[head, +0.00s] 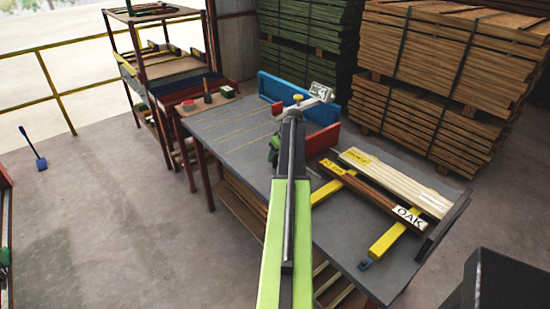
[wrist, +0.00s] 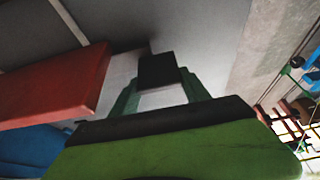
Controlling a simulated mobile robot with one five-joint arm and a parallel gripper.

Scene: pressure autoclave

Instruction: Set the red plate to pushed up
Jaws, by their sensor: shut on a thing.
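The red plate (head: 322,140) stands upright on the grey table, just right of my arm in the head view. In the wrist view, a red plate (wrist: 55,90) is at the left, beside my gripper. My gripper (wrist: 160,85) is shut on a small dark block (wrist: 158,70) between its green fingers. The block's lower part is hidden, and I cannot tell if it joins the red plate. In the head view, the green fingers (head: 274,150) show left of my arm, which hides what they hold.
A blue panel (head: 270,86) stands along the table's (head: 225,125) back edge. A small red piece (head: 277,108) shows left of my arm. Labelled wood boards (head: 385,180) lie on yellow supports (head: 396,233) at the right. A shelf rack (head: 165,68) stands behind left. The table's left part is mostly clear.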

